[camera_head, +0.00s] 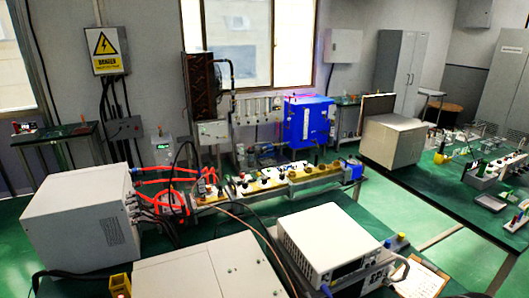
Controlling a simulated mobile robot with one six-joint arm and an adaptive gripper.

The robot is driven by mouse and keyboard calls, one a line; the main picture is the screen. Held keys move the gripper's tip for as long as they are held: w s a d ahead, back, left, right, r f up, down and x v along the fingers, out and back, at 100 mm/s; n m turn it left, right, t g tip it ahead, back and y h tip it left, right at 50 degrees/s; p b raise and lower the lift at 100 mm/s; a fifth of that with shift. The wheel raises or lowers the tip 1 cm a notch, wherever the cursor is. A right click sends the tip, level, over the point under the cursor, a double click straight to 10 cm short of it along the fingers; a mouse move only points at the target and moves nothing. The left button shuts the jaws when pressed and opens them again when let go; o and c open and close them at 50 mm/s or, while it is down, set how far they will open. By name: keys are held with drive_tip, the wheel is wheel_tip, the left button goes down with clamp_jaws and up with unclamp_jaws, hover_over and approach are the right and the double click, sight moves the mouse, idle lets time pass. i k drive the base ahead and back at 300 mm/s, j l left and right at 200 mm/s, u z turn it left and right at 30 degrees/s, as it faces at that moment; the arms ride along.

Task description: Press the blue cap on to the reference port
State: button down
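A small blue piece (387,243) sits at the right side of the white bench instrument (328,243), beside a small yellow piece (401,237). It may be the blue cap, but it is too small to tell. A blue block (353,170) also stands at the right end of the waveguide assembly (290,178), on the bench. I cannot make out which fitting is the reference port. My gripper is not in view.
A large grey box (80,215) with red hoses and cables stands on the left of the green bench. Another pale box (205,272) is at the front. A clipboard (422,278) lies at the front right.

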sight(388, 242)
drive_tip(key=i+z, duration=0.2)
drive_tip(key=z, duration=1.15)
drive_tip(key=i+l+z, duration=0.1)
drive_tip(key=l, duration=0.3)
drive_tip(key=i+l+z, duration=0.15)
drive_tip(key=l, duration=0.2)
drive_tip(key=i+l, duration=0.45)
drive_tip(key=i, duration=0.15)
drive_tip(key=i+l+z, duration=0.1)
drive_tip(key=i+l, duration=0.35)
drive_tip(key=i, duration=0.15)
drive_tip(key=i+l, duration=0.4)
drive_tip(key=i, duration=0.2)
drive_tip(key=i+j+u, duration=0.2)
drive_tip(key=u, duration=0.3)
drive_tip(key=i+u, duration=0.3)
drive_tip(key=u, duration=0.15)
drive_tip(key=i+u, duration=0.3)
drive_tip(key=u, duration=0.2)
drive_tip(key=i+l+u, duration=0.15)
drive_tip(key=u, duration=0.3)
drive_tip(key=i+l+u, duration=0.25)
drive_tip(key=u, duration=0.25)
drive_tip(key=i, duration=0.1)
